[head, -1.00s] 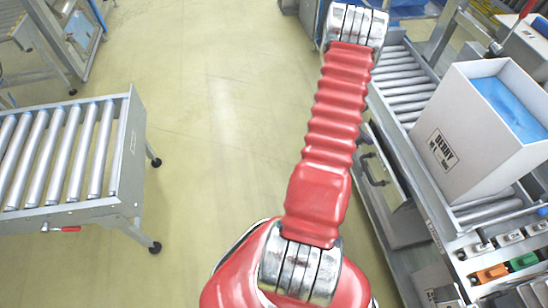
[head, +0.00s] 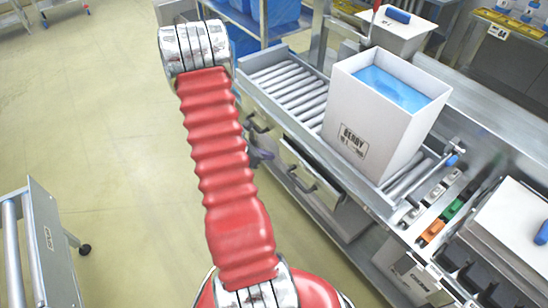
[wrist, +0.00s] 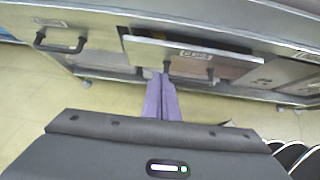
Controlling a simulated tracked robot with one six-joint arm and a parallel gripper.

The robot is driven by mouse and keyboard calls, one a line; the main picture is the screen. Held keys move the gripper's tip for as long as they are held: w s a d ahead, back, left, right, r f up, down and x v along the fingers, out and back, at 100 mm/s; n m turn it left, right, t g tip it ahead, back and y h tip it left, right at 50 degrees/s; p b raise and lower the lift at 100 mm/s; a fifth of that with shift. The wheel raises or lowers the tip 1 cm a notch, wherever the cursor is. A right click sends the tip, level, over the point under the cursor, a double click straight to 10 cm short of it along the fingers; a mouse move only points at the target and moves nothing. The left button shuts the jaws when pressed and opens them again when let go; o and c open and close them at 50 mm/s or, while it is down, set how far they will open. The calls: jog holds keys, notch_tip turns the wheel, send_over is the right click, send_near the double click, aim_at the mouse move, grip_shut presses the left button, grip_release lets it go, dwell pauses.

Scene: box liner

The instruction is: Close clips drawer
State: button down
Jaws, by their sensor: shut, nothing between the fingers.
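The drawer under the roller conveyor, taken as the clips drawer, has a pale front (head: 312,168) with a dark bar handle that stands out from the bench in the head view. In the wrist view its front (wrist: 150,48) carries a small label, too blurred to read surely, and a dark handle (wrist: 190,74). It looks partly pulled out. My gripper (wrist: 161,76) is shut and empty, its purple fingers pointing at the front near the handle's left end. I cannot tell whether they touch it. In the head view the gripper (head: 262,156) is partly hidden behind my arm.
A second drawer handle (wrist: 62,46) is at the left in the wrist view. A white box (head: 365,125) with blue lining stands on the rollers (head: 290,88). Orange, green and other clips (head: 432,232) lie at the bench's right. Open floor (head: 120,130) is at the left.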

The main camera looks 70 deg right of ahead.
jog(key=shift+v, duration=1.2)
jog(key=c, duration=2.5)
grip_release()
